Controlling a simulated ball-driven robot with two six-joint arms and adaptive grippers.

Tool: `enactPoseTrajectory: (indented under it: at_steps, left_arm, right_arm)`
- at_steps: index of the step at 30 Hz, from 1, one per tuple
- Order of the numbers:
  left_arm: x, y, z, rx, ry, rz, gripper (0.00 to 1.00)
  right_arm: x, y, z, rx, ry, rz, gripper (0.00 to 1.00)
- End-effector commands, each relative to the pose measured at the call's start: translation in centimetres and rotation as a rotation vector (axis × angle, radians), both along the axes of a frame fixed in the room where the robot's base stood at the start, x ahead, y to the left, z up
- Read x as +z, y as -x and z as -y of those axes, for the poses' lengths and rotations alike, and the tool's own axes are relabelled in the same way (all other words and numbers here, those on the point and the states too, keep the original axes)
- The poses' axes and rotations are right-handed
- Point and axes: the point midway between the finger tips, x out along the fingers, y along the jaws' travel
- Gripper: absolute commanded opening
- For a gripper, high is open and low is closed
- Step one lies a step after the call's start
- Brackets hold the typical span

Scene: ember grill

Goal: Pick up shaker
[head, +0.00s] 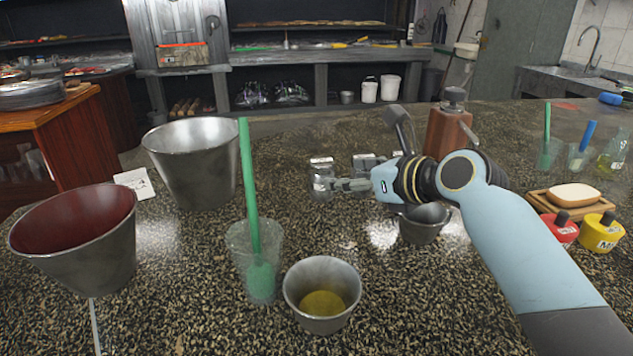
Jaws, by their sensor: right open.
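A small glass shaker (321,172) with a metal lid stands on the speckled counter in the middle of the head view. Similar metal-lidded shakers (364,161) stand just right of it, partly hidden behind my right arm. My right gripper (337,185) reaches in from the right, with its fingers level with the counter and pointing left at the first shaker. It is open, and its fingers overlap the shaker's right side in the picture. I cannot tell whether they touch it. My left gripper is not in view.
Metal buckets (193,160) and (78,240) stand left. A cup with a green-handled brush (260,265) and a bowl with yellow contents (322,292) are in front. A metal bowl (422,226) sits below my arm, a wooden grinder (446,132) behind it. Sauce pots (600,233) are right.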

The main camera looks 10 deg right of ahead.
Motion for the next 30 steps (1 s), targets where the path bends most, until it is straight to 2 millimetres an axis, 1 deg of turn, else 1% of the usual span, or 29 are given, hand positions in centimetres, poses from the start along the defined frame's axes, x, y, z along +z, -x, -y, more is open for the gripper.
enactPoseTrajectory:
  at_steps: [1,3,6,11,15,18,21,27,30]
  left_arm:
    - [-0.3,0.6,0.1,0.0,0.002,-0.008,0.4]
    - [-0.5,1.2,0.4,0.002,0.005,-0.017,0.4]
    - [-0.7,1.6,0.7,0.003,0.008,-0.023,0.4]
    - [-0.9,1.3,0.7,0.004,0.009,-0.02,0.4]
    - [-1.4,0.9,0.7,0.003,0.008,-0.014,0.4]
    - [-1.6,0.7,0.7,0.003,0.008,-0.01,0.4]
    - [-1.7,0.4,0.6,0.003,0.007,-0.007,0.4]
    - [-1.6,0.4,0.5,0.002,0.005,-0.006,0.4]
    - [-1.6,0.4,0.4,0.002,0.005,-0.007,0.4]
  right_arm:
    - [-0.4,-0.8,-0.5,0.001,-0.003,0.0,0.59]
    - [-0.8,-1.7,-0.9,0.001,0.0,0.0,0.59]
    - [-1.2,-2.6,-1.4,0.002,0.003,0.0,0.59]
    - [-1.8,-3.7,-1.8,0.002,0.004,0.0,0.59]
    - [-2.9,-5.7,-2.6,0.002,0.004,0.0,0.59]
    - [-3.4,-6.7,-3.2,0.003,0.005,-0.001,0.59]
    - [-3.5,-7.2,-3.4,0.002,0.006,0.001,0.59]
    - [-3.5,-7.2,-3.4,0.002,0.006,0.001,0.59]
    - [-3.5,-7.2,-3.4,0.002,0.006,0.001,0.46]
